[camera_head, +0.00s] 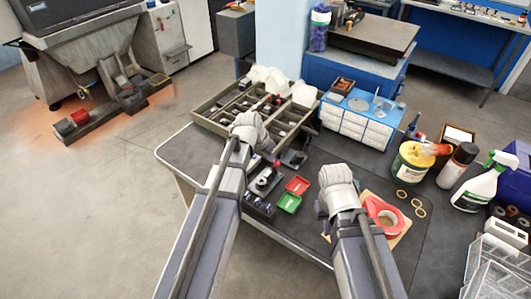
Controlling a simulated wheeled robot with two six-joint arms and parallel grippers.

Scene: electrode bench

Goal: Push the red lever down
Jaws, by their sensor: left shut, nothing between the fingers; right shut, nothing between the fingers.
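A small red tip (277,163), which looks like the red lever, shows on a dark device (265,180) on the bench, just right of my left arm. Its lower part is hard to make out. My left gripper (250,128) is shut and empty, above the near edge of the sectioned tray, beyond and left of the red tip and apart from it in the picture. My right gripper (338,180) is shut and empty, over the bench to the right of the red tip. The fingertips of both are largely hidden by my wrists.
The sectioned tray (203,118) holds white and dark items. A red bin (297,185) and green bin (289,203) sit between my arms. The bench's left corner is clear.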

